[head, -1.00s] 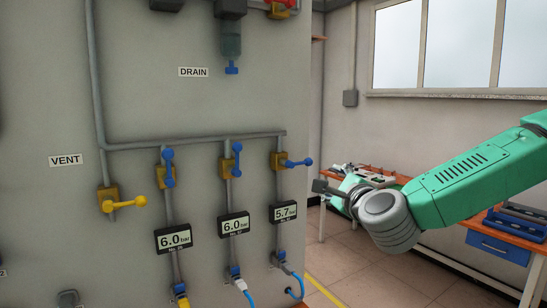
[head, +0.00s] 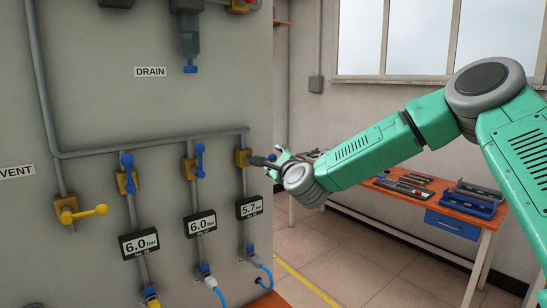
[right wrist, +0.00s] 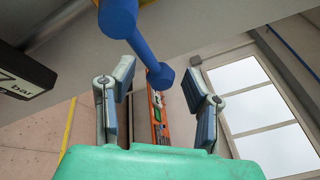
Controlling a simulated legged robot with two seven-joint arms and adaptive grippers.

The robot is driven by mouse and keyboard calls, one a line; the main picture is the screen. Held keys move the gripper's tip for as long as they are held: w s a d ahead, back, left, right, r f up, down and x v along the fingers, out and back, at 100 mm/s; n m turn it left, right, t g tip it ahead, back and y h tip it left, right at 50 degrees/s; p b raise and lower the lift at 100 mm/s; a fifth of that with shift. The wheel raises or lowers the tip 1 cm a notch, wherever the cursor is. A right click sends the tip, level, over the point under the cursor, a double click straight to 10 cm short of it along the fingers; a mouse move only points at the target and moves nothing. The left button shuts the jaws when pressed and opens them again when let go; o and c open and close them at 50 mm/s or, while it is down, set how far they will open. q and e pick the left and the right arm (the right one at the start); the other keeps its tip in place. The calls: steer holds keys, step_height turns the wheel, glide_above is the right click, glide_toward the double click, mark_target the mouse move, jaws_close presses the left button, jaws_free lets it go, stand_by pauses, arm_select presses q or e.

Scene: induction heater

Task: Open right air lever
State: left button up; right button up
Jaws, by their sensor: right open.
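The right air lever is blue and sits on a yellow valve block (head: 242,158) above the 5.7 bar gauge (head: 250,207). In the head view my right gripper (head: 264,160) is at this lever and hides most of it. In the right wrist view the blue lever (right wrist: 140,42) comes down from the top, with its round end between the open fingers of my right gripper (right wrist: 160,100). Gaps show between the lever and both fingers. The other two blue levers (head: 128,172) (head: 199,160) stand upright along their pipes. My left gripper is out of view.
A yellow lever (head: 84,214) by the VENT label lies sideways. The grey panel (head: 95,110) fills the left. An orange-topped workbench (head: 420,188) with tools and blue trays stands behind my right arm. Floor between panel and bench is clear.

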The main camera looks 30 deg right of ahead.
steer(key=shift+w, duration=0.1)
steer(key=shift+a, duration=0.5)
jaws_close()
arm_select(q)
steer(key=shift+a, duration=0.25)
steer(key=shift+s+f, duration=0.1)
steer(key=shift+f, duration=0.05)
arm_select(e)
steer(key=shift+d, duration=0.1)
